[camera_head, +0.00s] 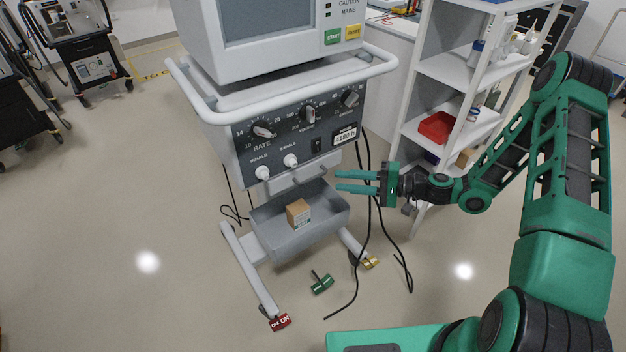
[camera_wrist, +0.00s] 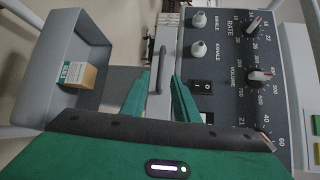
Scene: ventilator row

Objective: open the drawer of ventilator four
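The ventilator (camera_head: 290,118) stands in the middle of the head view, its dark control panel facing me. Below the panel is a light front with a grey bar handle (camera_head: 311,179), which I take for the drawer's; the front looks shut. The handle also shows in the wrist view (camera_wrist: 160,70), ahead of and between my fingers. My gripper (camera_head: 340,181) is open and empty, its fingertips just short of the handle's right end. In the wrist view my gripper (camera_wrist: 162,98) has its fingers apart. I see no number four on the machine.
A grey open bin (camera_head: 275,238) below the handle holds a small cardboard box (camera_head: 298,213). Black cables (camera_head: 370,220) hang near my fingers. A white shelf (camera_head: 415,95) stands at right. A green pedal-like piece (camera_head: 321,283) is on the floor.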

